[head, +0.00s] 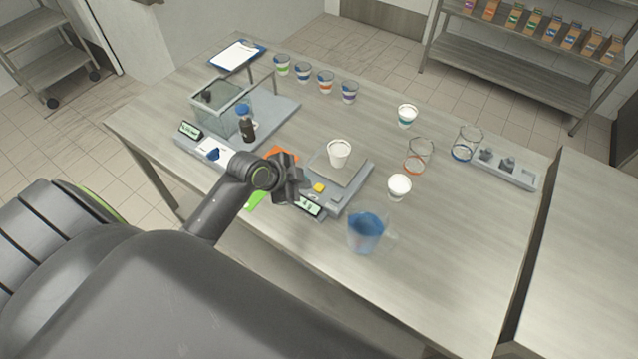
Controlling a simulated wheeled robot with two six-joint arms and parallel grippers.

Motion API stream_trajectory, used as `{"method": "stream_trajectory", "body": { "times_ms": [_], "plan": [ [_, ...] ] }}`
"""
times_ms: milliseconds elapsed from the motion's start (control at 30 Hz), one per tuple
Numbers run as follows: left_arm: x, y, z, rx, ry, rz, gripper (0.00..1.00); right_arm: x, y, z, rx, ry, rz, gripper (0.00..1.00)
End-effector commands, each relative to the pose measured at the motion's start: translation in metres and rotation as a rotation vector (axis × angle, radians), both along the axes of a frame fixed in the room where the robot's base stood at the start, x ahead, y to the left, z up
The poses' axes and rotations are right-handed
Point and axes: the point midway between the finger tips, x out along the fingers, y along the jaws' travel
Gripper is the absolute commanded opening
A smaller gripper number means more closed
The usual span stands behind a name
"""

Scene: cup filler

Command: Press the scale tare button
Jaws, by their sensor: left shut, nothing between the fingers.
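The scale (349,194) is a grey unit with a lit display (309,206) at its front left. A small yellow button (318,187) sits on its top, between the display and the weighing plate. A white cup (339,156) stands upright on the plate. My left gripper (302,189) is shut and empty, just left of the yellow button and over the scale's left edge. I cannot tell whether it touches the scale. It hides part of the scale's left side. My right gripper is not in view.
A blue pitcher (364,234) and a white cup (399,186) stand right of the scale. Glass containers (418,155) are farther right. Several cups (325,82) line the back. The table's front right is clear.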

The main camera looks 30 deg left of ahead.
Motion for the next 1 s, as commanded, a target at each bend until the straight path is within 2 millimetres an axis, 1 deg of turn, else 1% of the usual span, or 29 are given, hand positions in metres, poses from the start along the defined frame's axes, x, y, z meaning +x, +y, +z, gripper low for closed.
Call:
{"method": "stream_trajectory", "body": {
  "times_ms": [33,100,200,300,433,767,867,1000],
  "plan": [
    [0.014,-0.001,0.015,0.016,-0.04,-0.056,0.0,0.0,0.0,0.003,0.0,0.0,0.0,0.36],
    [0.027,-0.003,0.029,0.033,-0.084,-0.124,0.0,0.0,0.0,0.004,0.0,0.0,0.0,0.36],
    [0.04,-0.005,0.043,0.051,-0.131,-0.191,0.0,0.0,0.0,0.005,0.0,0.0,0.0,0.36],
    [0.046,-0.007,0.051,0.062,-0.156,-0.227,0.0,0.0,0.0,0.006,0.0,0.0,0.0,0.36],
    [0.048,-0.007,0.053,0.066,-0.165,-0.239,0.0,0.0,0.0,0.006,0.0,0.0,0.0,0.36],
    [0.048,-0.007,0.05,0.065,-0.163,-0.237,0.0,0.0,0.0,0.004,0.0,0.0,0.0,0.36],
    [0.048,-0.007,0.046,0.065,-0.162,-0.236,0.0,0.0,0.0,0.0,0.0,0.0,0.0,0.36],
    [0.048,-0.007,0.033,0.065,-0.162,-0.236,0.0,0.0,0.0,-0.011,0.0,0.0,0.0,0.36]
  ]
}}
